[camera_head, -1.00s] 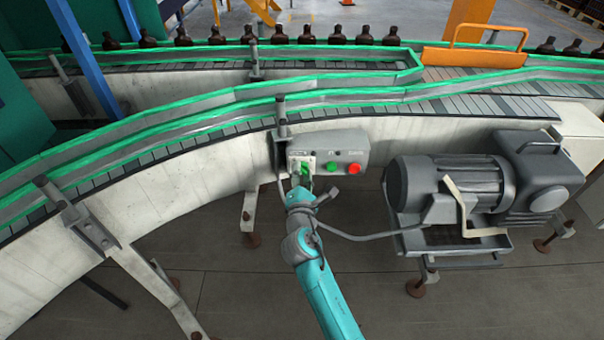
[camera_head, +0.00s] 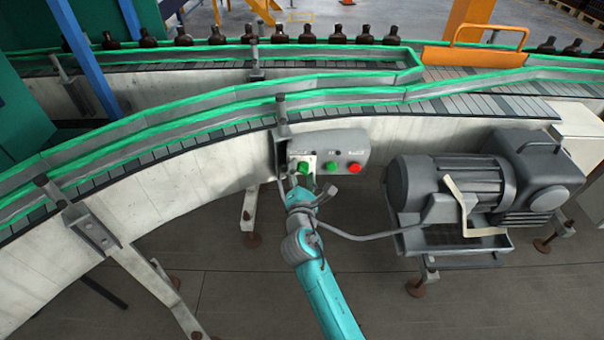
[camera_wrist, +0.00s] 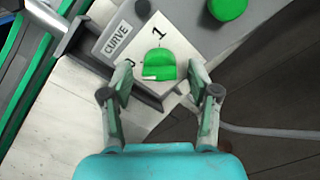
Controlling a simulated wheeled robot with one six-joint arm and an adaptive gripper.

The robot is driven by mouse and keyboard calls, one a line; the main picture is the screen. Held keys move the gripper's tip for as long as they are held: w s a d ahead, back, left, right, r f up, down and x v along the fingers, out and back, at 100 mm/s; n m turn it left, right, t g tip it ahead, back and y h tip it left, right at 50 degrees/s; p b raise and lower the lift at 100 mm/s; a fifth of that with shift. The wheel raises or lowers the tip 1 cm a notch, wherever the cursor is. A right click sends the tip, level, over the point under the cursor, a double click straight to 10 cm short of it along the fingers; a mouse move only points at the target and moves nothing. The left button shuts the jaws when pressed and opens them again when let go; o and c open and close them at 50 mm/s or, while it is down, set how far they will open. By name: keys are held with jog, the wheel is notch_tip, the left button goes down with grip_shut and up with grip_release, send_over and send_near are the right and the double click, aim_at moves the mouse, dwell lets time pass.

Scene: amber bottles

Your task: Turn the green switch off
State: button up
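The green switch (camera_head: 303,168) is a rotary knob at the left end of the grey control box. In the wrist view the green switch (camera_wrist: 160,64) sits on a white plate marked "1" and "0", with a white mark on its lower left edge. I cannot tell clearly which number it points to. My gripper (camera_wrist: 160,82) is open, with one finger to each side of the knob and a visible gap to both. In the head view my gripper (camera_head: 308,188) is just below and in front of the switch.
The control box (camera_head: 355,146) also carries a round green button (camera_head: 332,167) and a red button (camera_head: 354,168). A grey motor (camera_head: 450,185) stands to the right. The conveyor (camera_head: 200,125) runs behind, with brown bottles (camera_head: 216,36) farther back.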

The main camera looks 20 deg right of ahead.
jog(key=v, duration=1.2)
dwell(0.3)
jog(key=s+d+f+m+g+y, duration=0.1)
jog(key=s+f+m+y, duration=0.3)
jog(key=s, duration=0.8)
jog(key=s+d+f+m+g+y, duration=0.1)
jog(key=s+f+m+y, duration=0.1)
jog(key=s+f+m, duration=0.65)
jog(key=s+d+r+m, duration=0.1)
jog(key=s+r+m, duration=0.4)
jog(key=s, duration=0.6)
jog(key=s+d+r+m, duration=0.1)
jog(key=s+r+m, duration=0.5)
jog(key=s, duration=0.5)
jog(key=shift+r, duration=0.1)
